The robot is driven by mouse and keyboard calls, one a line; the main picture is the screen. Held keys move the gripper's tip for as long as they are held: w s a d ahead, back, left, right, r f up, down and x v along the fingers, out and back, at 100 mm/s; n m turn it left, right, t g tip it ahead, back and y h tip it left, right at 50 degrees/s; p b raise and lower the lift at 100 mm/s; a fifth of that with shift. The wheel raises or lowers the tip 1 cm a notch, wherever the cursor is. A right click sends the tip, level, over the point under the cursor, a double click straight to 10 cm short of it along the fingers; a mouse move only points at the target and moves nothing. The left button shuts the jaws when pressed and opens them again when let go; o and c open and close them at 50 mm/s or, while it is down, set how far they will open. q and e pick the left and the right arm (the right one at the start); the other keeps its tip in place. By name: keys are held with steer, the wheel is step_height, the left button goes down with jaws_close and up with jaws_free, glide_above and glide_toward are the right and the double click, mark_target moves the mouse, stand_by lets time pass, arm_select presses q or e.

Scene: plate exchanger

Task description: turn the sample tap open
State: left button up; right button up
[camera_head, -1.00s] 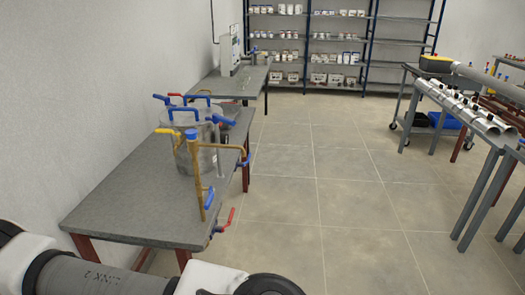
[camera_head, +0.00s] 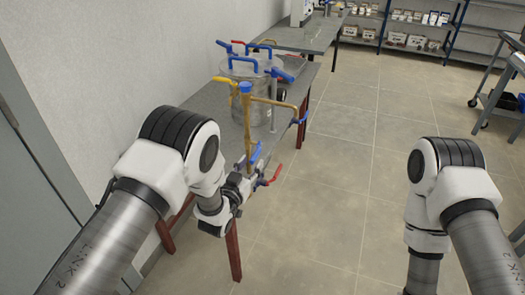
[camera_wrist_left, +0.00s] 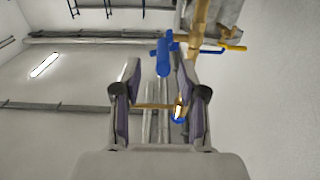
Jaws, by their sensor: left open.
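The brass standpipe (camera_head: 248,125) with a blue cap stands at the front of the bench, beside the steel vessel. A blue lever (camera_head: 256,153) and a red lever (camera_head: 273,175) sit low on it; I cannot tell for certain which belongs to the sample tap. My left gripper (camera_head: 247,180) is at these levers, partly hidden by its own wrist. In the left wrist view its fingers (camera_wrist_left: 159,75) are open, with a blue lever (camera_wrist_left: 163,58) showing between or just beyond their tips. Contact cannot be told. My right arm hangs at the right; its gripper is outside the frame.
The steel vessel (camera_head: 248,105) has several blue, red and yellow handles (camera_head: 220,80) close to the standpipe. The grey bench (camera_head: 205,103) runs along the left wall. Open floor (camera_head: 345,190) lies to the right. Shelves stand at the back.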

mark_target(258, 151)
arm_select(q)
steer(key=x, duration=0.7)
steer(key=shift+a+p, duration=0.2)
steer(key=shift+p, duration=0.1)
steer(key=shift+s, duration=0.1)
jaws_close()
